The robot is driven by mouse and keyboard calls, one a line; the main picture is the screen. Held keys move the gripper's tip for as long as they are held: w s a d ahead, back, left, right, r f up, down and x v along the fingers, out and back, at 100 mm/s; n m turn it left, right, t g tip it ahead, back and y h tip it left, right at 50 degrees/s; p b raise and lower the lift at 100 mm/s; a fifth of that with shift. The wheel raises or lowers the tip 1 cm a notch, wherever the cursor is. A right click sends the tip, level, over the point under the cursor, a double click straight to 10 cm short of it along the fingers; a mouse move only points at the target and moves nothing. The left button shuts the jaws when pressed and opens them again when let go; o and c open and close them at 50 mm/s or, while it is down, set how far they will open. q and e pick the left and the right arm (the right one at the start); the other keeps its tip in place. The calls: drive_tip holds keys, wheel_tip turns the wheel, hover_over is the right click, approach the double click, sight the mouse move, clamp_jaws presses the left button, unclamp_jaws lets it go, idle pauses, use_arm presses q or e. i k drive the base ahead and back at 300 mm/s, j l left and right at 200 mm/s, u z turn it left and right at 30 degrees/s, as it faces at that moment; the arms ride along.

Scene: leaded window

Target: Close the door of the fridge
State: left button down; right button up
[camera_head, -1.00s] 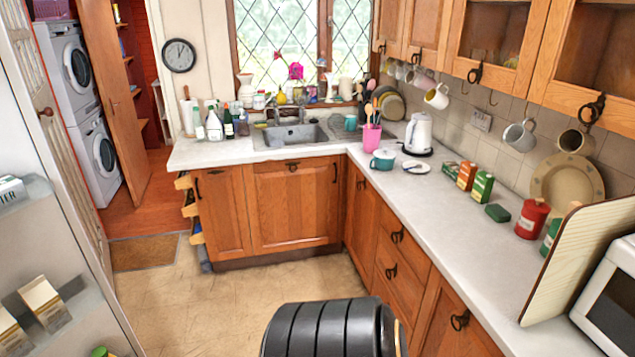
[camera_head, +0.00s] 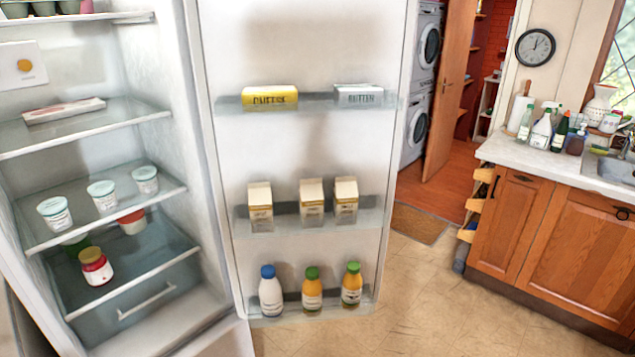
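The fridge (camera_head: 208,300) stands open at the left of the head view, with its lit shelves showing. Its door (camera_head: 310,150) is swung wide open, inner side toward me, hinged at the left beside the fridge body. The door's racks hold two butter packs (camera_head: 270,97), several cartons (camera_head: 312,200) and bottles with blue, green and orange contents or caps (camera_head: 312,290). The fridge shelves hold several white tubs (camera_head: 102,194) and a red jar (camera_head: 96,266). Neither of my grippers is in view.
Tiled floor (camera_head: 420,300) is clear to the right of the door. Wooden cabinets under a white counter (camera_head: 530,160) stand at the right. A brown mat (camera_head: 418,223) lies behind the door, before a doorway with stacked washing machines (camera_head: 425,45).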

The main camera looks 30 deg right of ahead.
sight(312, 46)
drive_tip(key=i+l+u, duration=0.3)
drive_tip(key=l, duration=0.25)
drive_tip(key=i+l+u, duration=0.1)
drive_tip(key=l+u, duration=0.2)
drive_tip(key=l, duration=0.3)
drive_tip(key=i+l+u, duration=0.1)
drive_tip(key=l+u, duration=0.2)
drive_tip(key=l, duration=0.3)
drive_tip(key=l+u, duration=0.25)
drive_tip(key=l, duration=0.4)
